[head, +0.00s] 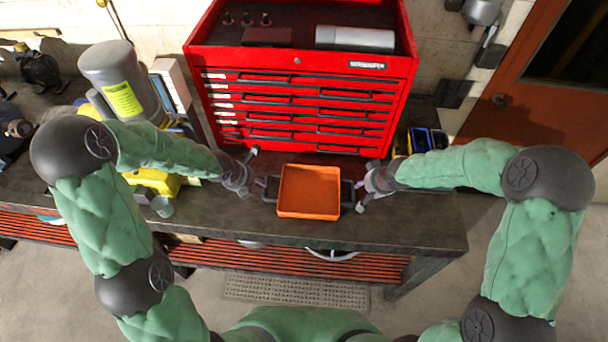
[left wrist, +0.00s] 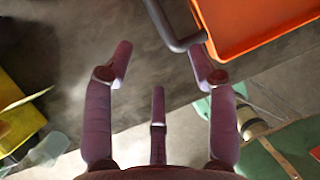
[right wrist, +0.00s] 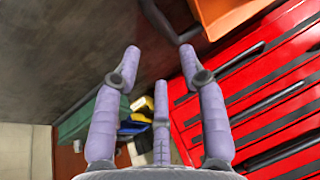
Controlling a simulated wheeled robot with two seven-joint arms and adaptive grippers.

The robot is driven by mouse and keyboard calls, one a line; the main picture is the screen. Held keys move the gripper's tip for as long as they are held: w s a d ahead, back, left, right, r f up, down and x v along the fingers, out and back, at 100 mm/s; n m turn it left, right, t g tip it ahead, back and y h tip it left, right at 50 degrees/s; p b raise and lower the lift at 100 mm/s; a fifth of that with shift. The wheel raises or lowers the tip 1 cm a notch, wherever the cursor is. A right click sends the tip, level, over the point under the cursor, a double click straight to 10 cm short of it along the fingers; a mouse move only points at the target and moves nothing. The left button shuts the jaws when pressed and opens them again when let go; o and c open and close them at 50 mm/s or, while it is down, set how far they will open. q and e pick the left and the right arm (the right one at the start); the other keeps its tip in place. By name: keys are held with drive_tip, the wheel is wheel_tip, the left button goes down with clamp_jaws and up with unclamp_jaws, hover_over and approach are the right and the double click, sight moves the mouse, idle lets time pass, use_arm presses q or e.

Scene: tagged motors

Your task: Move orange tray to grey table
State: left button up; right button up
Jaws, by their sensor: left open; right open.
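The orange tray (head: 309,191) sits on the dark workbench top in front of the red tool chest, with a dark handle on its left and right sides. My left gripper (head: 256,184) is open just left of the tray. In the left wrist view the tray (left wrist: 265,22) is at the upper right, and its grey handle (left wrist: 178,32) reaches near the open fingers (left wrist: 160,62). My right gripper (head: 362,196) is open just right of the tray. In the right wrist view the dark handle (right wrist: 160,20) lies ahead of the open fingers (right wrist: 160,60), and a corner of the tray (right wrist: 225,14) shows.
The red tool chest (head: 300,95) stands directly behind the tray. A grey cylinder with a yellow label (head: 122,98) and yellow items (head: 155,182) are on the left. Small blue and yellow bins (head: 420,140) are on the right. The bench's front edge is close before the tray.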

use_arm(q)
drive_tip(key=shift+w+r+x, duration=0.1)
drive_tip(key=shift+w+x, duration=0.1)
drive_tip(key=shift+x, duration=1.5)
drive_tip(key=shift+w+r+x, duration=0.1)
drive_tip(key=shift+w+x, duration=0.05)
drive_tip(key=shift+x, duration=1.55)
drive_tip(key=shift+w+x, duration=0.2)
drive_tip(key=shift+x, duration=1.5)
use_arm(e)
drive_tip(key=shift+w+x, duration=0.25)
drive_tip(key=shift+x, duration=2.35)
drive_tip(key=shift+w+x, duration=0.2)
drive_tip(key=shift+x, duration=2.4)
drive_tip(key=shift+d+r, duration=0.1)
drive_tip(key=shift+r, duration=0.1)
use_arm(q)
drive_tip(key=c, duration=0.6)
use_arm(e)
drive_tip(key=c, duration=0.6)
use_arm(q)
clamp_jaws()
use_arm(e)
clamp_jaws()
